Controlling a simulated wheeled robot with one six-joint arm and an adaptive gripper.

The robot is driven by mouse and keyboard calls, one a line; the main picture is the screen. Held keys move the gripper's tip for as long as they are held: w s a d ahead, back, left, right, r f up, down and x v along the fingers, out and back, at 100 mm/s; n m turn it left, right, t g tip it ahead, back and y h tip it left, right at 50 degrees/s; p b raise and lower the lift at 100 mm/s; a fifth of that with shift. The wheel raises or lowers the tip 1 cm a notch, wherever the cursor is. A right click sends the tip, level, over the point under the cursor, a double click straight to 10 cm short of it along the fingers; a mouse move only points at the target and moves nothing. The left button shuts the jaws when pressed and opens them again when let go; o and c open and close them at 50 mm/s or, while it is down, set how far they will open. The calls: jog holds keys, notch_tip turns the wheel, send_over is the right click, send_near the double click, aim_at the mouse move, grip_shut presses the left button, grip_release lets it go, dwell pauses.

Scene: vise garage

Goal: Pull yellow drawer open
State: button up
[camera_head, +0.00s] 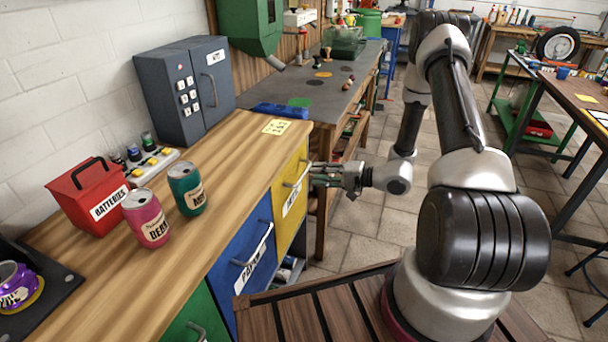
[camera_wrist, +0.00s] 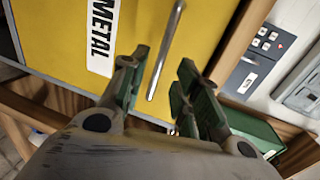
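The yellow drawer (camera_head: 283,217) is in the front of the wooden counter, right of the blue drawer, and its front looks about flush with it. It has a metal bar handle (camera_head: 299,176) and a white label, which reads METAL in the wrist view. My gripper (camera_head: 316,175) is at the handle, level with it. In the wrist view the green-padded fingers of my gripper (camera_wrist: 160,82) are apart, and the handle (camera_wrist: 166,50) runs into the gap between them. I see no finger pressed on the bar. The yellow front (camera_wrist: 70,35) fills the upper left there.
A blue drawer (camera_head: 240,270) and a green drawer (camera_head: 190,318) lie to the left. Cans, a red battery box (camera_head: 88,195) and a grey cabinet (camera_head: 186,92) stand on the counter. A grey workbench (camera_head: 320,90) is beyond. Tiled floor (camera_head: 350,235) is free before the drawer.

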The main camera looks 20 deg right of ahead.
aim_at(304, 172)
jog(key=x, duration=0.5)
jog(key=shift+w+a, duration=0.2)
jog(key=shift+a, duration=0.15)
grip_shut()
